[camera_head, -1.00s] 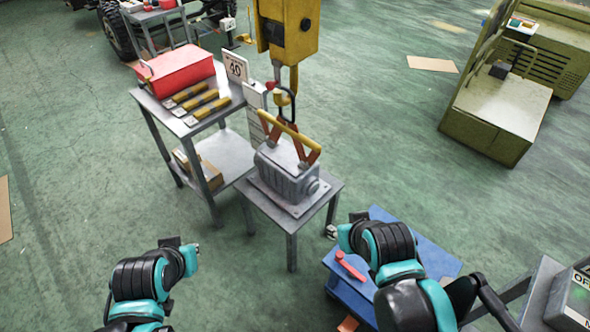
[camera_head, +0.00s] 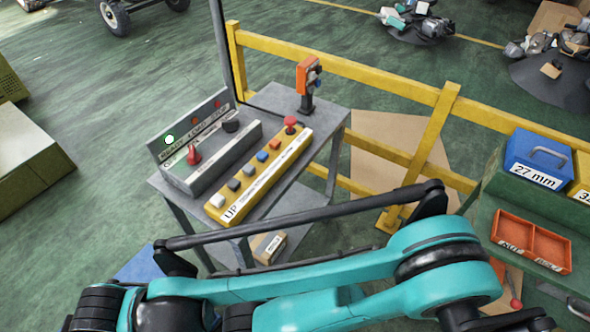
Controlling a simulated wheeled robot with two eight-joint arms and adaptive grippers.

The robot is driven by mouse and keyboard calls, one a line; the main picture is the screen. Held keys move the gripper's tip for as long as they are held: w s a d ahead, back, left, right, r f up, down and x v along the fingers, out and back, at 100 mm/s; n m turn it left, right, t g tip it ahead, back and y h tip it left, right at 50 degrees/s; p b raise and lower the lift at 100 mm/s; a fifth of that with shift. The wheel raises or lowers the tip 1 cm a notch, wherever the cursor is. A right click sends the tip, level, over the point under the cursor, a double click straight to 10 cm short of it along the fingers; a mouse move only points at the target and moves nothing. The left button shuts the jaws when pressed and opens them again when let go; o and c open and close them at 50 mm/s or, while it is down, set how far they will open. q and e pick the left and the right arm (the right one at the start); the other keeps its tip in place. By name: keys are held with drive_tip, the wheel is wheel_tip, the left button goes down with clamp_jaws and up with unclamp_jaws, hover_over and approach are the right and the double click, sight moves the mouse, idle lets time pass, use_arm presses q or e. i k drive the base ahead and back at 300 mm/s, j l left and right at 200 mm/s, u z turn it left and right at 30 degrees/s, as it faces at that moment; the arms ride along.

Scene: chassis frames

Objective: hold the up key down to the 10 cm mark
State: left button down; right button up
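The up key (camera_head: 217,201) is a pale button at the near left end of a yellow control box (camera_head: 235,213), beside the printed word UP. Grey, blue and orange keys run along the box to a red mushroom button (camera_head: 290,122) at its far end. Nothing touches the up key. My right arm's teal links cross the bottom of the view, in front of the control table. Its gripper is out of view, and so is my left gripper. The hoist, its load and the height scale are out of view.
The grey table (camera_head: 330,130) also holds a lamp panel (camera_head: 210,145) with one lamp lit at left, and an orange device (camera_head: 306,75) on a stand. A yellow railing (camera_head: 380,83) stands behind. At right are a blue 27 mm box (camera_head: 537,160) and an orange tray (camera_head: 530,243).

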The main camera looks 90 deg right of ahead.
sight(218, 200)
drive_tip(key=z, duration=2.95)
